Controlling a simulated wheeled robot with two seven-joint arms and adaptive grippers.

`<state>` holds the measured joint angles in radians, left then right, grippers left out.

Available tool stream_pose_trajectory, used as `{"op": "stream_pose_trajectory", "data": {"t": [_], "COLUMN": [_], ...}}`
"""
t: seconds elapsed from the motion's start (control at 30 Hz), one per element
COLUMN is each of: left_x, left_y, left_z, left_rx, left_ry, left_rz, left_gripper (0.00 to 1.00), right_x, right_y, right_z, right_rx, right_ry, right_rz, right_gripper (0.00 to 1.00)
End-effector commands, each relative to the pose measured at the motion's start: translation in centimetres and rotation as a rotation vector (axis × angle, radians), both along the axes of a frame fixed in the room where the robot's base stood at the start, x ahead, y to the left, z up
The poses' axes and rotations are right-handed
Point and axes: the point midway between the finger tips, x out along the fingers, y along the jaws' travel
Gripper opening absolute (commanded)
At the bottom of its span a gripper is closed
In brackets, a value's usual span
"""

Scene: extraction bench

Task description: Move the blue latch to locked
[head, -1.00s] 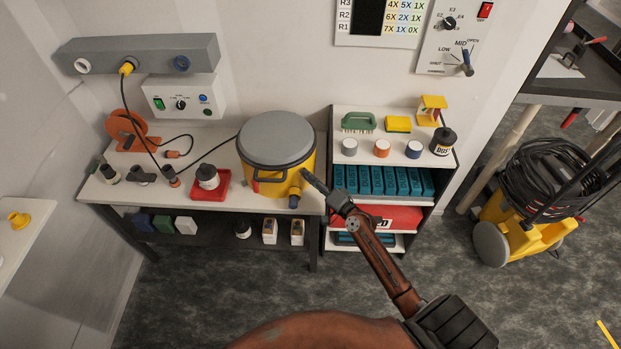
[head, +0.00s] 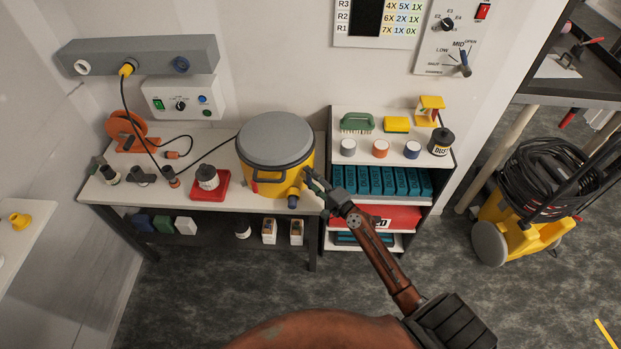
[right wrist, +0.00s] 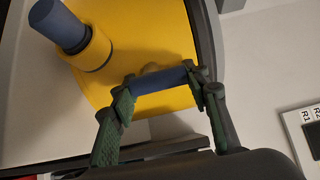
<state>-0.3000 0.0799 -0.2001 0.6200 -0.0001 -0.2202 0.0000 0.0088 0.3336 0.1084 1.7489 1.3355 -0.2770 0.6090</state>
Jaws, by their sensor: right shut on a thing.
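A yellow drum (head: 266,188) with a grey lid (head: 275,138) stands at the right end of the white bench. The blue latch (right wrist: 158,80) is a short blue bar on the drum's yellow side in the right wrist view. My right gripper (right wrist: 163,90) has a green-padded finger at each end of the bar and is shut on it. In the head view my right gripper (head: 312,181) is at the drum's right side and hides the latch. A blue-ended yellow spout (right wrist: 62,28) is beside the latch; it also shows in the head view (head: 292,202). My left gripper is out of view.
A shelf unit (head: 445,160) with teal boxes stands close right of the drum. A red tray (head: 222,190) with a dark bottle (head: 207,178) is left of it. A black cable (head: 212,151) runs to the drum. A yellow wheeled machine (head: 520,225) stands at right.

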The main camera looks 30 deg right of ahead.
Motion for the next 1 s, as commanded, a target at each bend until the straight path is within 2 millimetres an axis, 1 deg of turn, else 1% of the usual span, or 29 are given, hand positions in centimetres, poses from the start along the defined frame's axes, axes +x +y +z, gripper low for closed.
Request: {"op": "stream_pose_trajectory", "data": {"t": [0.2, 0.23, 0.5, 0.73, 0.83, 0.93, 1.0], "left_x": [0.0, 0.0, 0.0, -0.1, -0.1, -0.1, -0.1], "left_y": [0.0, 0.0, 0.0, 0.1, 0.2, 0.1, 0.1], "left_z": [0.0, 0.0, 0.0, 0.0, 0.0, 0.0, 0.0], "left_rx": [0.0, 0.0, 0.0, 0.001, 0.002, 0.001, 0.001], "left_ry": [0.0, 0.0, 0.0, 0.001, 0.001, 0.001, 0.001], "left_rz": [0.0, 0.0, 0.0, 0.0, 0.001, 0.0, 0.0], "left_gripper": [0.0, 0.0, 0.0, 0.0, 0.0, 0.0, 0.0], "right_x": [0.0, 0.0, 0.0, 0.0, -0.4, -1.6, -2.8], "right_y": [0.0, 0.0, 0.0, 0.0, -0.1, -0.4, -0.6], "right_z": [0.0, 0.0, 0.0, 0.0, -0.1, -0.1, -0.2], "right_rx": [0.003, 0.003, 0.001, 0.001, 0.0, -0.001, -0.002], "right_ry": [0.0, 0.0, -0.001, 0.0, 0.001, 0.002, 0.003], "right_rz": [-0.001, -0.001, -0.001, 0.0, -0.001, -0.001, -0.001], "right_gripper": [0.18, 0.43, 0.61, 0.61, 0.61, 0.61, 0.61]}}
